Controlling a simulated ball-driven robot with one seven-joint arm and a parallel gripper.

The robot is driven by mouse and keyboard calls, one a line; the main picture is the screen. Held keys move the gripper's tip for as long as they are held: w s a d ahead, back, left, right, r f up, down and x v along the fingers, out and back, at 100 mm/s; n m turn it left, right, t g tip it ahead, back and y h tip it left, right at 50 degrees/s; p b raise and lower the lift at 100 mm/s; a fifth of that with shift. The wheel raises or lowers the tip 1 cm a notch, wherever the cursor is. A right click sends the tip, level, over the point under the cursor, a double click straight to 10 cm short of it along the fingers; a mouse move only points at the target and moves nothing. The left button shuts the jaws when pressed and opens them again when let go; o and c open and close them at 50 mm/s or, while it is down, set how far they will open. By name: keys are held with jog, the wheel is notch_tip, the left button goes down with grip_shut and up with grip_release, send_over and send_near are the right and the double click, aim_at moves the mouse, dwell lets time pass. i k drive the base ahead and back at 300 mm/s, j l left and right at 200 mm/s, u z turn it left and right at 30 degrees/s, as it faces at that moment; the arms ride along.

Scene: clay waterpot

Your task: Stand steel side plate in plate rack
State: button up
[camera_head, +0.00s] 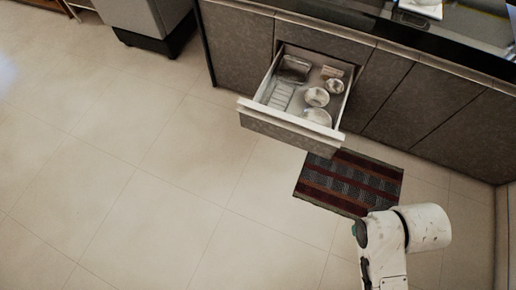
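A pulled-out drawer (268,128) holds the small dishes in view. A pale round dish (317,116) lies at its front right, partly cut off by the drawer front; it may be the steel side plate, but I cannot tell its material. A white slatted piece (280,97) lies at the left of the drawer and looks like the plate rack. The two are apart, and I see no plate standing in the slats. My white arm shows at the lower right, far from the drawer. My gripper is out of view.
Two bowls (317,96) (334,86), a clear container (294,70) and a small box (331,72) share the drawer. A striped rug (350,182) lies before the cabinets (415,105). A grey appliance (150,18) stands at the top left. The tiled floor (140,180) is open.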

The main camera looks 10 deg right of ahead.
aim_at(275, 111)
jog(key=i+j+z, duration=0.15)
jog(key=i+z, duration=0.35)
jog(key=i+j+z, duration=0.3)
jog(key=z, duration=0.15)
